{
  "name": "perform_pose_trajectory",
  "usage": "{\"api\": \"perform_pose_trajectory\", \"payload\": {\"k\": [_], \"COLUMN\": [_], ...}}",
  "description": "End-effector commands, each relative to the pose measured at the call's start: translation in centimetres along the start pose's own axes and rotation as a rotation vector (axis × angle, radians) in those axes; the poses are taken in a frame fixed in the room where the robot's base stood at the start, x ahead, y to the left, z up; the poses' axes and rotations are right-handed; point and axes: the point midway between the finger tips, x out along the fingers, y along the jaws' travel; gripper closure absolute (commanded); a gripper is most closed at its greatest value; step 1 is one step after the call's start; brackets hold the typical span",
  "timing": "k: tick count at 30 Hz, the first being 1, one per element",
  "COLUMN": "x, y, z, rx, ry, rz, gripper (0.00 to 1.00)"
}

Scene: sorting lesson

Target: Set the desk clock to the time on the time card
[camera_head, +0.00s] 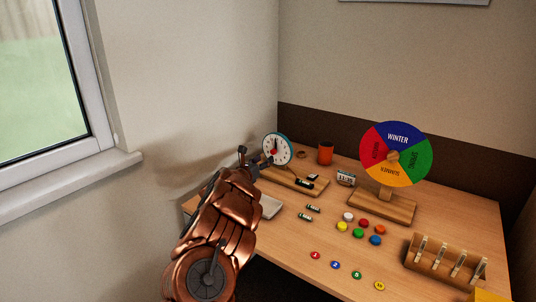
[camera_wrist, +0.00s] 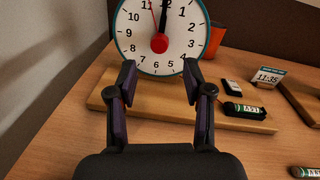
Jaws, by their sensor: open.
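The desk clock (camera_head: 277,149) stands upright on a wooden base at the back left of the desk. In the wrist view the clock (camera_wrist: 182,42) has a white face, a teal rim and a red centre knob (camera_wrist: 159,43). A black hand points at 12, and a thin red hand points just left of 12. The time card (camera_wrist: 267,75) reads 11:35 and stands right of the clock; it also shows in the head view (camera_head: 346,178). My gripper (camera_wrist: 159,75) is open and empty, its fingertips in front of the clock's lower face, apart from the knob.
An orange cup (camera_head: 326,153) stands behind. A season wheel (camera_head: 411,155), coloured discs and a clip rack (camera_head: 447,262) occupy the right. A wall borders the left.

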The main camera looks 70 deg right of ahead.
Motion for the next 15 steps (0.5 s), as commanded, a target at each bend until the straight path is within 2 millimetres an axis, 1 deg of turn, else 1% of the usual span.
{"api": "perform_pose_trajectory", "payload": {"k": [3, 15], "x": [1.3, 4.6], "y": [-0.1, 0.0], "z": [0.3, 0.2], "rx": [-0.002, -0.002], "ry": [-0.006, -0.002], "rz": [-0.004, 0.000], "gripper": [0.49, 0.49]}}
